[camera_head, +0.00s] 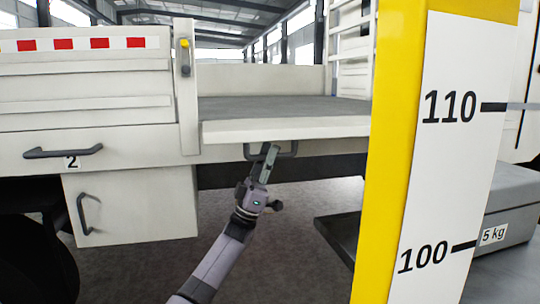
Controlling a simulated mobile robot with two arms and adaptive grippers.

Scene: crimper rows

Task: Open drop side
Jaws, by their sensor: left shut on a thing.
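The truck's grey load floor (280,108) lies open to view, with no side standing up in front of it. A white panel (285,130) runs along its near edge; I cannot tell whether this is the drop side lowered or a fixed edge. My left gripper (268,152) is at a dark bar handle (290,154) just below that panel and is shut on it. The fingers hide part of the handle. A post (187,95) with a yellow-topped latch (185,57) stands left of the opening. My right gripper is not in view.
Left of the post, another side panel (85,85) stands upright with red and white marking. Below are a handle (62,152) labelled 2 and a white locker (130,205). A yellow post with a height scale (440,150) blocks the right. A grey 5 kg box (510,205) sits behind it.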

